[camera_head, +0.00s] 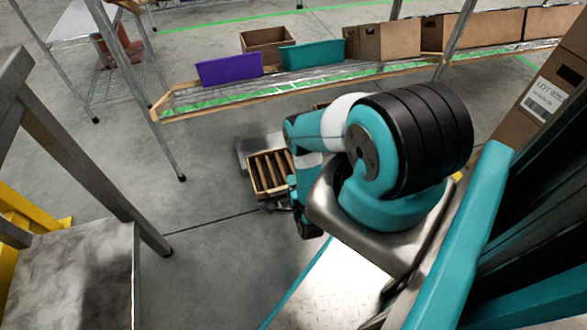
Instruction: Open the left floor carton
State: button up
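A small brown carton or crate (273,193) rests low near the floor at the picture's middle, left of my arm. Its top shows several parallel strips with dark gaps between them; I cannot tell whether these are flaps or dividers. My arm hides its right side. A sliver of another brown box shows just above my arm and is mostly hidden. The dark end of my arm, with my gripper (306,220), hangs just right of and below the carton, apart from it as far as I can see. Its fingers are too small and dark to make out.
A wire shelf (215,97) at the back bears a purple bin (229,69), a teal bin (311,55) and several brown cartons (383,41). A metal table (70,280) stands at left. A labelled carton (540,95) leans at right.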

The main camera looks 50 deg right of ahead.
notch_tip(320, 180, up, 6)
jog(key=p, duration=0.2)
jog(key=shift+s+r, duration=0.2)
jog(key=shift+r, duration=0.05)
